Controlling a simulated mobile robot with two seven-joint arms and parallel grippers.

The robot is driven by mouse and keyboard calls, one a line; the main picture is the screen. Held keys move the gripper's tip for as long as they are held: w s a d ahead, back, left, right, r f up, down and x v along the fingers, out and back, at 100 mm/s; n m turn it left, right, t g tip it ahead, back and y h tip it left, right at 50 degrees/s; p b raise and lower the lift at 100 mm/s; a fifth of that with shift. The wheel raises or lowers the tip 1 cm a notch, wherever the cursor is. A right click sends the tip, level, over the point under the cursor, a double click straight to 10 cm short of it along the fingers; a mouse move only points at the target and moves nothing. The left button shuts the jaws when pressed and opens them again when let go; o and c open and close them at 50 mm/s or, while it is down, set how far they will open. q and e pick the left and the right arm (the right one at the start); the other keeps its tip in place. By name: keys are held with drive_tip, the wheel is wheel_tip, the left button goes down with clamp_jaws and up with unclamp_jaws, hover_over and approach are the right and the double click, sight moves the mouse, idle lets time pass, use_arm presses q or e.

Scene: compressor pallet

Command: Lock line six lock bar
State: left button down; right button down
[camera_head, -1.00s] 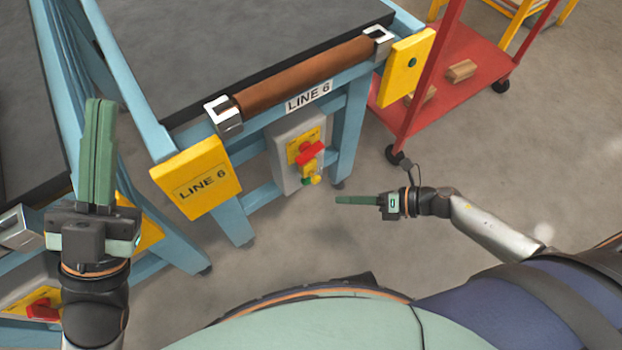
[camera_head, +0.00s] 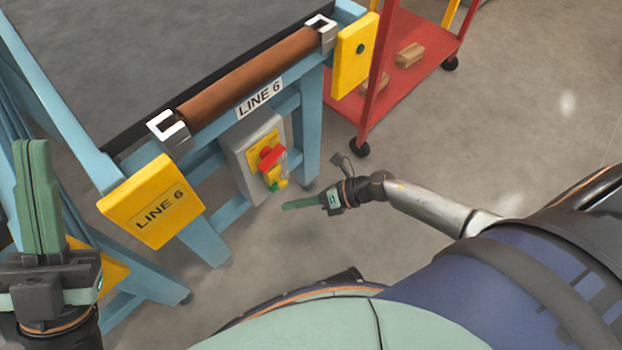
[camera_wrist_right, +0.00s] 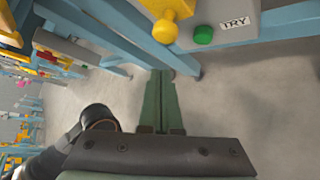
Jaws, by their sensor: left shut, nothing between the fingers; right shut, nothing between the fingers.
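The line 6 conveyor end carries a brown cylindrical bar (camera_head: 250,78) lying across two metal brackets, above the "LINE 6" label (camera_head: 259,96). Below it hangs a grey control box (camera_head: 240,158) with a red handle (camera_head: 271,157) on a yellow plate. A yellow knob (camera_wrist_right: 166,24) and a green button (camera_wrist_right: 203,35) beside a "TRY" label show in the right wrist view. My right gripper (camera_head: 286,206) is shut and empty, just below and right of the box, apart from it. My left gripper (camera_head: 32,148) is shut, pointing up at the far left, left of the yellow LINE 6 plate (camera_head: 152,200).
A red cart (camera_head: 400,95) with wooden blocks (camera_head: 409,55) stands right of the conveyor. A yellow plate with a green button (camera_head: 354,55) sits at the conveyor's right corner. Blue legs (camera_head: 310,125) flank the box. The floor (camera_head: 480,130) at right is clear.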

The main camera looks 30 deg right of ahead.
sight(278, 177)
drive_tip(key=shift+w+r, duration=0.4)
drive_tip(key=shift+w, duration=0.3)
drive_tip(key=shift+w+r, duration=0.35)
drive_tip(key=shift+w, duration=0.35)
wheel_tip(278, 177, up, 4)
drive_tip(key=p, duration=0.3)
drive_tip(key=shift+w+f, duration=0.1)
